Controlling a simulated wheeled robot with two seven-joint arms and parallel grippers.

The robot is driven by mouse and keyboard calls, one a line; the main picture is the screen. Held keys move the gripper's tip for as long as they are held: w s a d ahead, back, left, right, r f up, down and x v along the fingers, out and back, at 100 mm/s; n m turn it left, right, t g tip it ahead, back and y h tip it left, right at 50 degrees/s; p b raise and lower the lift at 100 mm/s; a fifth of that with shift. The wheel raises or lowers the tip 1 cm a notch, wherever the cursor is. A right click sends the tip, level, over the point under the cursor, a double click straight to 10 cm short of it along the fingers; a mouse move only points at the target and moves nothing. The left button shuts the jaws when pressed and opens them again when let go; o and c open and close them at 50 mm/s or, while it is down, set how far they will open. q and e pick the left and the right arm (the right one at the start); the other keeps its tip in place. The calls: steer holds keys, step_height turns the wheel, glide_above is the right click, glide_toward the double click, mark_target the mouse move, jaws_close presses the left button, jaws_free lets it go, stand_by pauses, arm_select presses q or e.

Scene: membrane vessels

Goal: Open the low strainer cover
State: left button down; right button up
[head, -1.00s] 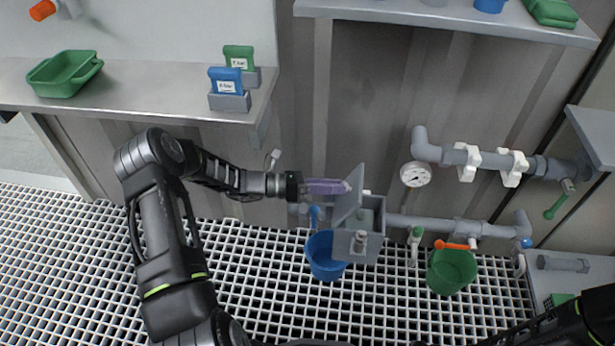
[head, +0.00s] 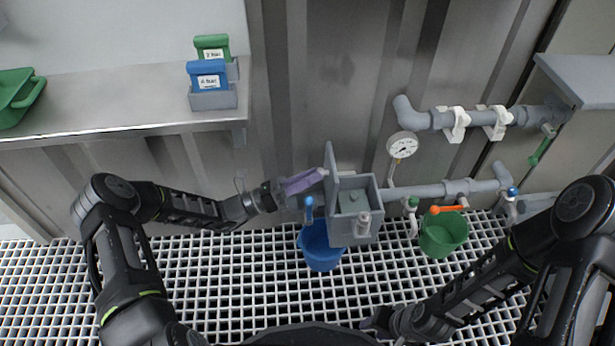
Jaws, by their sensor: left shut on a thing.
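The low strainer is a grey box (head: 363,226) on the pipe run, low in the middle of the head view. Its cover (head: 331,163) stands up along the box's left side, and the top of the box is uncovered, with a grey inside (head: 353,200) showing. My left gripper (head: 319,174), with purple fingers, is shut on the cover near its upper left edge. My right gripper (head: 372,322) is at the bottom edge, away from the strainer; its jaws are too unclear to read.
A blue bucket (head: 318,248) stands below the strainer and a green bucket (head: 443,235) to its right. An orange-handled valve (head: 447,209), a gauge (head: 402,146) and pipes (head: 415,191) lie to the right. A shelf (head: 120,107) is at upper left.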

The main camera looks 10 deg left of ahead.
arm_select(q)
steer(key=c, duration=1.2)
jaws_free()
steer(key=shift+o, duration=0.2)
steer(key=p+v, duration=0.1)
steer(key=v, duration=0.6)
steer(key=shift+s+a, duration=0.2)
steer(key=shift+a, duration=0.1)
steer(key=shift+f, duration=0.1)
